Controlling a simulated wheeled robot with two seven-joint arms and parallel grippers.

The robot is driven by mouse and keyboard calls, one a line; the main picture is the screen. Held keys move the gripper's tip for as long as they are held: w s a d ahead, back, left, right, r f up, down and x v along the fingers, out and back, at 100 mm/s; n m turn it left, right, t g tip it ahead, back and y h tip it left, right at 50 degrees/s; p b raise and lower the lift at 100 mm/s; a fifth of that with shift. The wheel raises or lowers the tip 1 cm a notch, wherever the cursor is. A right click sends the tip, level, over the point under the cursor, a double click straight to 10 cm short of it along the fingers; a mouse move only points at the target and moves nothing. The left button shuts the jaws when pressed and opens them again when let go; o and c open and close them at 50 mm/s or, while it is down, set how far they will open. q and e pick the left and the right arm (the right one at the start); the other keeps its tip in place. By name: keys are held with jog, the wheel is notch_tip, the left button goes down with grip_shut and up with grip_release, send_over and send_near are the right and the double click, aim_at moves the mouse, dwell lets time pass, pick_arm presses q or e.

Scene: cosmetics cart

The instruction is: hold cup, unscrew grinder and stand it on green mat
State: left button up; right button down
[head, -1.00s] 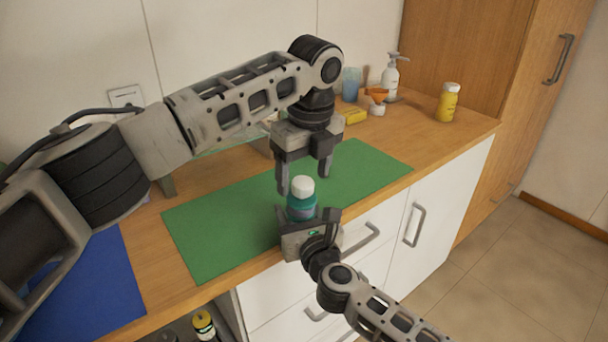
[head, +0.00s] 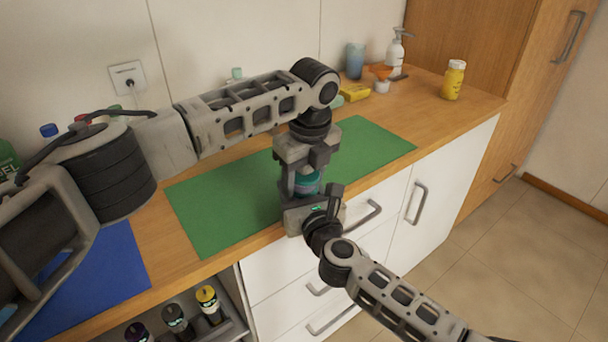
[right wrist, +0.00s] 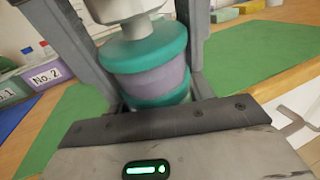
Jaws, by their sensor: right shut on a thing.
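The cup (head: 307,184) is a teal round jar, upright above the green mat's (head: 215,212) front edge. In the right wrist view it (right wrist: 160,72) shows a lavender band between teal bands, with the white grinder (right wrist: 122,10) on its top. My right gripper (head: 318,192) is shut on the cup from the front. My left gripper (head: 305,178) points straight down over it, with open fingers on either side. In the right wrist view, gaps show between these fingers and the white grinder. In the head view the left gripper hides the grinder.
The green mat's visible surface is bare. A blue mat (head: 105,270) lies left. Several bottles (head: 208,304) stand in the open shelf below.

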pick_arm(q)
jog(key=n, duration=0.3)
jog(key=shift+c, duration=0.2)
